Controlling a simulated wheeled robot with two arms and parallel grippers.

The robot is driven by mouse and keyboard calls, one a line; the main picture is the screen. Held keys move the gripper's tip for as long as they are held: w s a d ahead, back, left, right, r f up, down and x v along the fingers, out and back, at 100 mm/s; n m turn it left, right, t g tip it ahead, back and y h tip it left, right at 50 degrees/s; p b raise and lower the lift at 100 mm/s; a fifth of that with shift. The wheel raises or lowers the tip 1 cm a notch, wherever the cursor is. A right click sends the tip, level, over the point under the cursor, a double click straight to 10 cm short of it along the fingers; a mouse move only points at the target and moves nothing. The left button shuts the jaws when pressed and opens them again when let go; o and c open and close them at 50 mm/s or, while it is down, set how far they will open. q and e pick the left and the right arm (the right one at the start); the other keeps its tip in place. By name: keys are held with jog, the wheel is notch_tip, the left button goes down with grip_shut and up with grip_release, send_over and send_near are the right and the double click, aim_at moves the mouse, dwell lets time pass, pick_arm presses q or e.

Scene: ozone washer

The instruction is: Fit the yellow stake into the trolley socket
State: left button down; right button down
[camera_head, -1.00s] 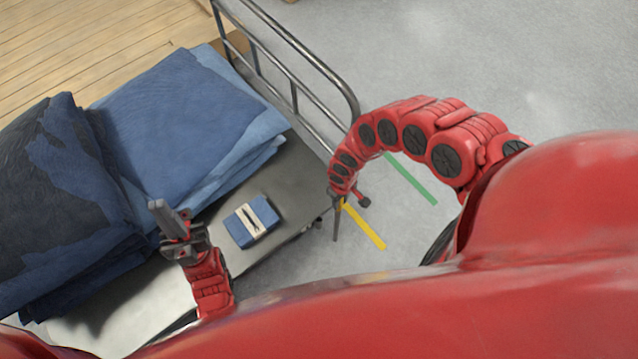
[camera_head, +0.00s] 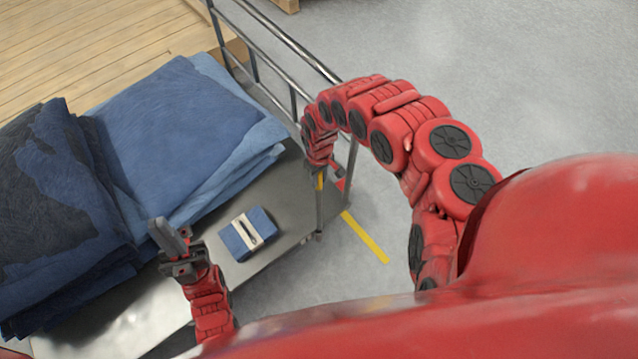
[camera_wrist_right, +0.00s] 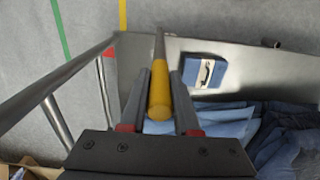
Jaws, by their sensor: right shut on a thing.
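The yellow stake (camera_wrist_right: 160,95) shows in the right wrist view, with a yellow grip and a grey shaft pointing away. My right gripper (camera_wrist_right: 161,100) is shut on the yellow part. In the head view the stake (camera_head: 319,210) hangs roughly upright below my right gripper (camera_head: 319,170), at the right edge of the metal trolley (camera_head: 282,205). Its lower end is near the trolley's edge; I cannot tell whether it touches.
Folded blue cloths (camera_head: 185,135) fill the trolley's left part. A blue box with a pale label (camera_head: 247,233) lies on the bare deck. The trolley's metal rail (camera_head: 280,40) stands close to my right arm. A yellow floor line (camera_head: 366,238) lies beyond the trolley.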

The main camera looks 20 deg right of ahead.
notch_tip(320, 180, down, 3)
jog(key=shift+w+f+p, duration=0.15)
jog(key=shift+f+p, duration=0.05)
jog(key=shift+p, duration=0.15)
jog(key=shift+f+b, duration=0.55)
jog(key=shift+f, duration=0.05)
jog(key=c, duration=0.6)
grip_release()
jog(key=shift+c, duration=0.2)
